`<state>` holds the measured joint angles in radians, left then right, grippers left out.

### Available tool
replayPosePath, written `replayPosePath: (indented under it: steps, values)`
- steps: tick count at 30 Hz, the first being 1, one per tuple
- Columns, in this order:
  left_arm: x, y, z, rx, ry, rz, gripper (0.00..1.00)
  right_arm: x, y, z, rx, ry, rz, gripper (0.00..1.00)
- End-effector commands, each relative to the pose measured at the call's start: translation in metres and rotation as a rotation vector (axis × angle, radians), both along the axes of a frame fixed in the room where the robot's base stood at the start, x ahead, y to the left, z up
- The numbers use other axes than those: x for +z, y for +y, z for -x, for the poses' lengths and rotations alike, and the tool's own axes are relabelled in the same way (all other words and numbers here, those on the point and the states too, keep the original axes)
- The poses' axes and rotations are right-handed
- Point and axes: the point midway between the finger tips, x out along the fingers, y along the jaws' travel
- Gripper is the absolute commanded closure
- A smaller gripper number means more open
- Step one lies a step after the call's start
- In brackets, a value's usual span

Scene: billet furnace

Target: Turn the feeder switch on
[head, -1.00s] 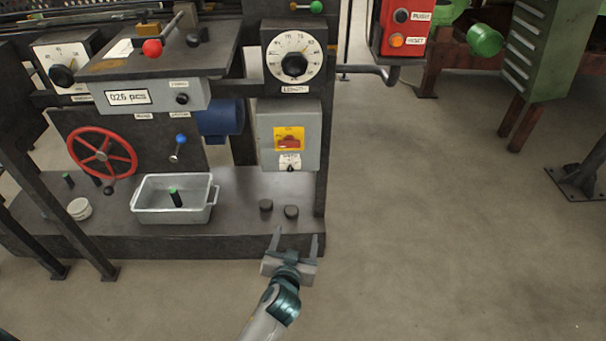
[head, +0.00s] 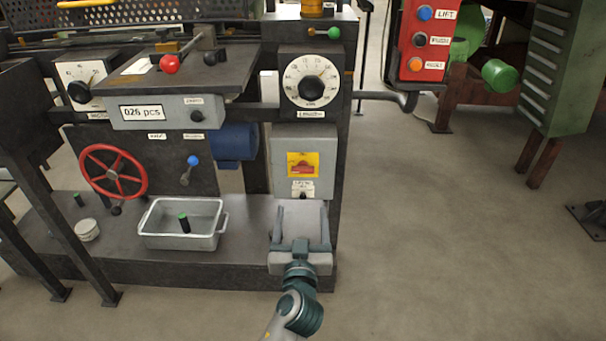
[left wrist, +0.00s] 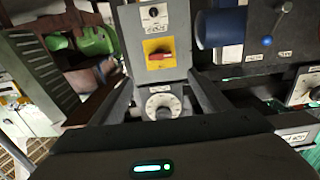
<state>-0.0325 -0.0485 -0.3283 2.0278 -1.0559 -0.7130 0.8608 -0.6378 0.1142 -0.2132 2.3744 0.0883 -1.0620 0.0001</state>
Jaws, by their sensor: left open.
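A grey switch box (head: 300,160) is on the right post of the machine. It carries a red rotary handle (head: 303,169) on a yellow plate and, below it, a small black knob (head: 303,194) on a white label too small to read. I cannot tell by lettering which is the feeder switch. My left gripper (head: 301,222) is open and empty, below the box with its fingers pointing up at it. In the left wrist view the red handle (left wrist: 160,58) and small knob (left wrist: 154,13) appear inverted, beyond and between the fingers, untouched. My right gripper is out of view.
A round dial (head: 310,88) sits above the box. A grey tray (head: 160,240) stands on the machine's shelf, left of my gripper. A red button box (head: 415,45) hangs at upper right.

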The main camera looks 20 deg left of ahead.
Motion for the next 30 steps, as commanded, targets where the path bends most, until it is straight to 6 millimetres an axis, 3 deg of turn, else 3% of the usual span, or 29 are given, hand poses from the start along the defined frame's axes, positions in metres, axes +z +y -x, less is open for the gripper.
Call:
replayPosePath:
  steps: [8, 24, 30]
  values:
    - [0.001, 0.009, -0.031, 0.001, -0.001, -0.003, 0.3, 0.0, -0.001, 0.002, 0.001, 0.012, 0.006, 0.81]
    - [0.0, 0.036, -0.124, 0.0, 0.0, -0.004, 0.3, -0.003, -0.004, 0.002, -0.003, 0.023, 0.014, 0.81]
    - [0.0, 0.043, -0.149, 0.0, 0.001, -0.003, 0.3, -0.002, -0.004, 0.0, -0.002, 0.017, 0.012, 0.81]
